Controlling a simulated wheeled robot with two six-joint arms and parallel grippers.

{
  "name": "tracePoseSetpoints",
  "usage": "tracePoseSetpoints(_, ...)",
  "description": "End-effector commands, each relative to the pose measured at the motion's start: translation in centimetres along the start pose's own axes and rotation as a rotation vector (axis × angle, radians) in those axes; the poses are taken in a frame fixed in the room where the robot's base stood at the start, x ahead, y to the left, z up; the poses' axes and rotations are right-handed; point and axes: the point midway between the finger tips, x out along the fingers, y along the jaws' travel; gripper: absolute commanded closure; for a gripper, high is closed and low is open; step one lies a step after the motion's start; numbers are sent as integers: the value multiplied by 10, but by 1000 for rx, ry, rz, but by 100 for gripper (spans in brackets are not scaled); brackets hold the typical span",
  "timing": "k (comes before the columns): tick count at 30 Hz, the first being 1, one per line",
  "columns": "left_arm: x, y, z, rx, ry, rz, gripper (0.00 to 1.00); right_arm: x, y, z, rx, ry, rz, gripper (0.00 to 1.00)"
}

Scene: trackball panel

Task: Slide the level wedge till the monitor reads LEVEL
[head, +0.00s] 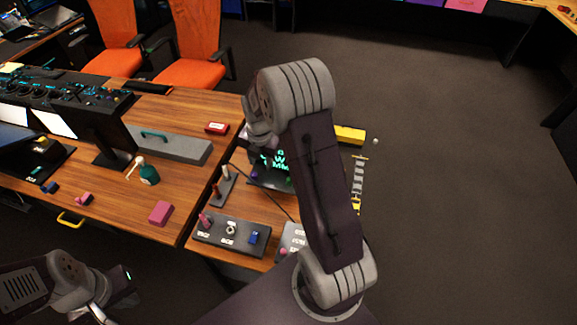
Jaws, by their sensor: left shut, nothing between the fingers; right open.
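The monitor (257,172) is dark with cyan text, partly covered by my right arm, so I cannot read its full wording. I cannot tell for sure which thing is the level wedge; a yellow block (350,134) lies just right of my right arm, and a small yellow piece (356,205) sits at the near end of a striped grey and yellow strip (359,178). My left gripper (122,283) is shut and empty at the lower left, in front of the desk edge and away from these things. My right gripper is hidden behind my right arm.
A dark control panel (210,242) with a pink-handled lever, a knob and a blue switch is at the near table edge. A grey panel (292,237) is partly behind my arm. A green bottle (149,174) and pink block (160,213) stand on the left desk. Open floor lies right.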

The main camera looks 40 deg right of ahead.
Motion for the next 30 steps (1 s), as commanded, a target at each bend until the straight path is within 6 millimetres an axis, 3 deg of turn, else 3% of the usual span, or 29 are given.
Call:
tracePoseSetpoints(1, -35, 1, -4, 0, 0, 0, 100, -11, -8, 24, -1, 15, -25, 59)
tracePoseSetpoints(3, -52, 1, -6, 0, 0, 0, 100, -1, -26, 45, 57, 34, -53, 59)
tracePoseSetpoints(6, -70, 1, -7, 0, 0, 0, 100, 15, -57, 53, 129, 80, -99, 59)
tracePoseSetpoints(9, -74, 2, -8, 0, 0, 0, 100, 22, -74, 51, 164, 104, -120, 59)
tracePoseSetpoints(16, -73, 1, -7, 0, -1, 0, 100, 35, -77, 51, 169, 103, -121, 59)
tracePoseSetpoints(24, -86, 2, -9, 0, 0, 0, 100, 88, -83, 44, 169, 104, -121, 59)
tracePoseSetpoints(30, -90, 2, -9, 0, 0, 0, 100, 111, -85, 42, 168, 101, -119, 59)
